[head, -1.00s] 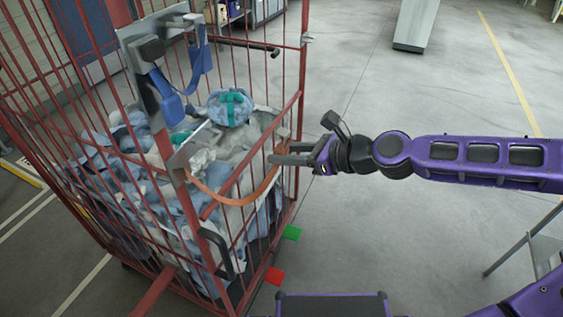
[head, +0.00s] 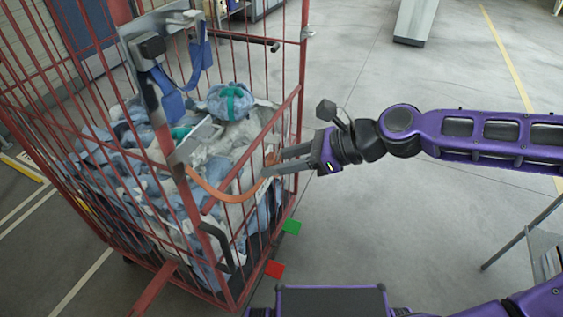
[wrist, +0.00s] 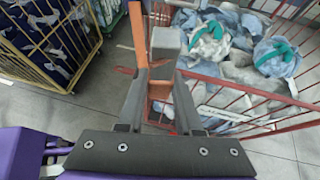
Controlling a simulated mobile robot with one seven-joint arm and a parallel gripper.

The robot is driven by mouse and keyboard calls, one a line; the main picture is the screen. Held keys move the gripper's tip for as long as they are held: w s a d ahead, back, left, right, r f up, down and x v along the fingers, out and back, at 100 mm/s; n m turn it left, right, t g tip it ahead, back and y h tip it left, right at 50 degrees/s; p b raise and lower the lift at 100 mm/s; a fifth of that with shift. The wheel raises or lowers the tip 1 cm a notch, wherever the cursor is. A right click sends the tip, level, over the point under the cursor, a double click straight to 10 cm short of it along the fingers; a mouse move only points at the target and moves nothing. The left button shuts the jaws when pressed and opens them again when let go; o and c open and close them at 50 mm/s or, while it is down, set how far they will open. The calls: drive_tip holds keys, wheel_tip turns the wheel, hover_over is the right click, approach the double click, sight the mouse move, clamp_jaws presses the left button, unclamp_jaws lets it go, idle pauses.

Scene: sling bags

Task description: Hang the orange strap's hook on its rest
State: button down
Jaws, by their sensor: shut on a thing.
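The orange strap (head: 212,189) curves across the open front of a red wire cage, from a metal bracket (head: 196,140) on its left post toward my gripper (head: 268,163). My gripper is shut on the strap's free end, near the cage's right side. In the wrist view my gripper (wrist: 158,92) has the orange strap (wrist: 139,35) between and beyond its fingers. A grey block by the fingertips may be the hook, but its shape is unclear. I cannot tell which fitting is the hook's rest.
The red cage (head: 304,75) holds piled blue and white cloth (head: 225,140). A blue strap (head: 168,100) hangs from an upper bracket. A yellow cage (wrist: 60,80) of dark bundles shows in the wrist view.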

drive_tip(key=w+a, duration=0.3)
drive_tip(key=a, duration=0.5)
drive_tip(key=shift+w, duration=0.15)
idle(1.4)
drive_tip(key=shift+w+a, duration=0.35)
drive_tip(key=shift+a, duration=0.45)
drive_tip(key=shift+w+a, duration=0.35)
drive_tip(key=shift+a, duration=0.4)
drive_tip(key=shift+f, duration=0.1)
drive_tip(key=shift+f+b, duration=0.45)
drive_tip(key=shift+f, duration=0.5)
drive_tip(key=shift+c, duration=0.5)
unclamp_jaws()
